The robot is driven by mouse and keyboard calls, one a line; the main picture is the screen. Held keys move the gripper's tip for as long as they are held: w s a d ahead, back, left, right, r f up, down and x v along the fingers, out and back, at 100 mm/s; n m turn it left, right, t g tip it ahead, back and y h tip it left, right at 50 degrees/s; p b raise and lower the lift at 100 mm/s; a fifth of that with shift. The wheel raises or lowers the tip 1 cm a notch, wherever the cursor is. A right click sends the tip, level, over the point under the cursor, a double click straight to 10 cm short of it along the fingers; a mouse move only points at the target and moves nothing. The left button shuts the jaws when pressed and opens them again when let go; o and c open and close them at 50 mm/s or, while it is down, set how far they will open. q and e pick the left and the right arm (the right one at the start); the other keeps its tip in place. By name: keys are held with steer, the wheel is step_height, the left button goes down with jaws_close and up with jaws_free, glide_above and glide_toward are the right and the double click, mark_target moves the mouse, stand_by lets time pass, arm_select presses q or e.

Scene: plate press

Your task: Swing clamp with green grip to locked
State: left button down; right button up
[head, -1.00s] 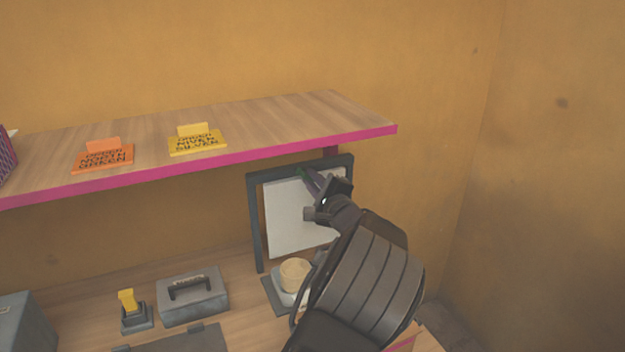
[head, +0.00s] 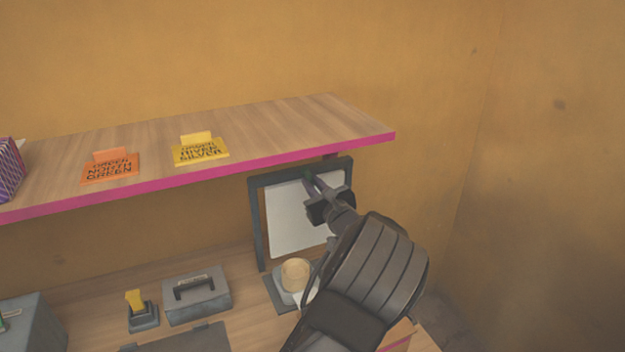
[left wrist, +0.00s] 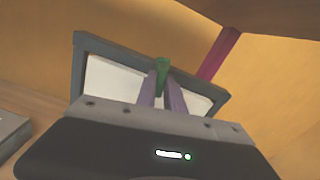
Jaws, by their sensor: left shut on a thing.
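The clamp's green grip (left wrist: 161,72) shows in the left wrist view between the two purple-grey fingers of my left gripper (left wrist: 162,82). The fingers are shut on it. In the head view my left gripper (head: 312,180) is at the upper part of the dark grey press frame (head: 257,215), in front of the white plate (head: 285,215). The grip is mostly hidden there by the fingers. The frame and white plate also show behind the fingers in the left wrist view. My right gripper is not in view.
A wooden shelf with a pink edge (head: 270,155) hangs just above the frame, carrying an orange sign (head: 110,168) and a yellow sign (head: 200,150). Below are a grey case (head: 196,297), a yellow-handled switch (head: 135,300) and a tan round knob (head: 295,273). A wall is at right.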

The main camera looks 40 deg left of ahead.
arm_select(q)
steer(key=shift+m, duration=1)
steer(key=c, duration=1.4)
jaws_free()
steer(key=shift+c, duration=0.2)
steer(key=shift+d, duration=0.1)
steer(key=b+v, duration=0.1)
steer(key=v, duration=0.6)
steer(key=shift+s+d+b, duration=0.2)
steer(key=shift+d+b, duration=0.1)
